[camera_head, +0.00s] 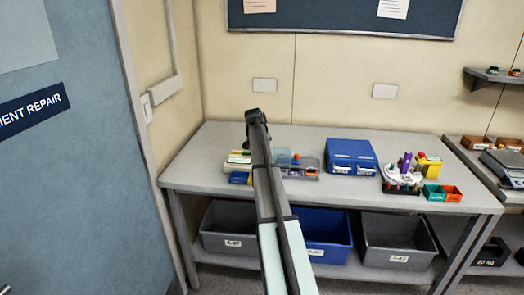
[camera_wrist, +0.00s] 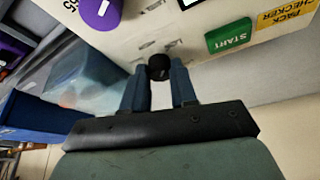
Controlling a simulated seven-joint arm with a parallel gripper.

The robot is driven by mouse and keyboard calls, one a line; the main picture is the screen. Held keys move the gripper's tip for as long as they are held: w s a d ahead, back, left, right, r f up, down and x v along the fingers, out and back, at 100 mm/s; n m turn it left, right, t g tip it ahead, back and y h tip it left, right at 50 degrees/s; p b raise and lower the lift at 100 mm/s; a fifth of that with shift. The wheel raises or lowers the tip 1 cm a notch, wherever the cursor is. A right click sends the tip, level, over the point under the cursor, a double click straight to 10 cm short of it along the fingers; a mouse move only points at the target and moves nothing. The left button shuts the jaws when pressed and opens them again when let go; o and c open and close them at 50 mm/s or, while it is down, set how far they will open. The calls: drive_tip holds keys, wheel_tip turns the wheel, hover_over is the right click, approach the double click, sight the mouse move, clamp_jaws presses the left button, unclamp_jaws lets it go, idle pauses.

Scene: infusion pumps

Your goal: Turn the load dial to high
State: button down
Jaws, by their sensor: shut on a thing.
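The pack checker (camera_wrist: 125,48) is a cream panel with a yellow "PACK CHECKER" label and a green START button (camera_wrist: 229,36) in the wrist view. A small round black dial (camera_wrist: 159,66) sits on the panel between my fingertips. My gripper (camera_wrist: 159,75) is shut on this dial, a blue-grey finger on either side. The dial's pointer and scale cannot be read. In the head view the cream device (camera_head: 238,160) is at the left of the bench, and my arm hides part of it and the dial.
A purple cylinder (camera_wrist: 101,12) stands close to the dial, with a translucent bluish box (camera_wrist: 85,80) and a blue bin (camera_wrist: 35,118) nearby. In the head view a blue case (camera_head: 351,152) and a cluttered white stand (camera_head: 403,174) are to the right. The bench front (camera_head: 300,198) is clear.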

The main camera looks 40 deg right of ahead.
drive_tip(key=n, duration=0.2)
drive_tip(key=n+t+y, duration=0.1)
drive_tip(key=n, duration=0.1)
drive_tip(key=shift+s+d+n+t, duration=0.1)
drive_tip(key=shift+s+n+t, duration=0.05)
drive_tip(key=shift+n+t, duration=0.15)
drive_tip(key=shift+d+n+t+y, duration=0.1)
drive_tip(key=shift+n+t+y, duration=0.4)
drive_tip(key=shift+n, duration=1.4)
drive_tip(key=shift+y, duration=0.3)
drive_tip(key=c, duration=0.9)
unclamp_jaws()
drive_tip(key=shift+r, duration=0.1)
drive_tip(key=v, duration=1.3)
drive_tip(key=shift+r, duration=0.35)
